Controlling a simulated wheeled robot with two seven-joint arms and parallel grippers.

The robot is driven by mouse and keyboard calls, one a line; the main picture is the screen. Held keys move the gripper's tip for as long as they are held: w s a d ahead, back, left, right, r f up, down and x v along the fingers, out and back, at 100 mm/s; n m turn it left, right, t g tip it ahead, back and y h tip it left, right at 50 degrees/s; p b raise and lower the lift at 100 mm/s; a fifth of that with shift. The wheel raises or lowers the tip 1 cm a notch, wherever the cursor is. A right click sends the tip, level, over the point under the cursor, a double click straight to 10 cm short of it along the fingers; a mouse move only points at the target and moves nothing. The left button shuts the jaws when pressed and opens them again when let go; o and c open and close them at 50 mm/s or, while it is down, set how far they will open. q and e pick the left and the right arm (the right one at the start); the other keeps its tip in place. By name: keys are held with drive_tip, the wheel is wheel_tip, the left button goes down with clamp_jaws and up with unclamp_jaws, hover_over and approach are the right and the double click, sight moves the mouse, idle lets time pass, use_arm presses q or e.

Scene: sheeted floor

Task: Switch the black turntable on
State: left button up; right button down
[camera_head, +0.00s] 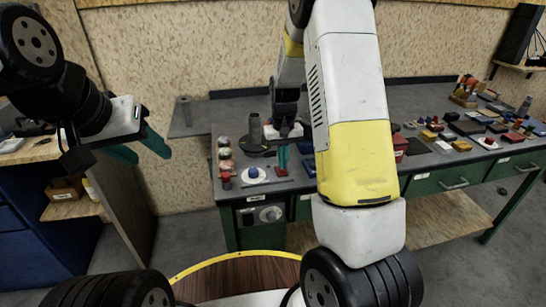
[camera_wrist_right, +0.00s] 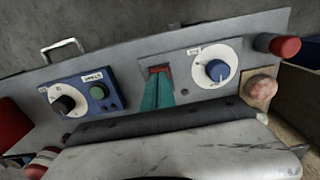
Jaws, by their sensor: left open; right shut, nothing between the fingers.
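A black round disc with an upright grey cylinder on it, which looks like the black turntable (camera_head: 246,147), sits on the grey bench at the left end. In front of it are a blue knob on a white dial (camera_head: 254,174) and a small red switch (camera_head: 281,172). My right gripper (camera_head: 283,166) is shut and empty, pointing down at the red switch. In the right wrist view its teal fingertips (camera_wrist_right: 158,78) overlap the red switch (camera_wrist_right: 158,69), left of the blue knob (camera_wrist_right: 217,70); contact is unclear. My left gripper (camera_head: 140,150) is open and empty, far left of the bench.
A blue box with a green button (camera_wrist_right: 98,92) and black knob stands left of the switch in the wrist view. A red cylinder (camera_wrist_right: 285,46) is at the right. Several coloured blocks (camera_head: 462,144) lie along the right bench. My right arm hides the bench's middle.

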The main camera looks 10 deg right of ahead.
sight(282, 172)
drive_tip(key=shift+f, duration=0.85)
idle(0.3)
drive_tip(key=shift+r, duration=3.5)
drive_tip(key=s+a+r+t+y, duration=0.1)
drive_tip(key=s+r+t+y, duration=0.15)
drive_tip(key=s+r, duration=1.05)
drive_tip(key=s+a+r+t, duration=0.1)
drive_tip(key=s+r+t, duration=0.2)
drive_tip(key=s+r, duration=0.3)
drive_tip(key=s, duration=0.5)
drive_tip(key=shift+s+t, duration=0.15)
drive_tip(key=shift+t, duration=0.2)
drive_tip(key=shift+a, duration=0.1)
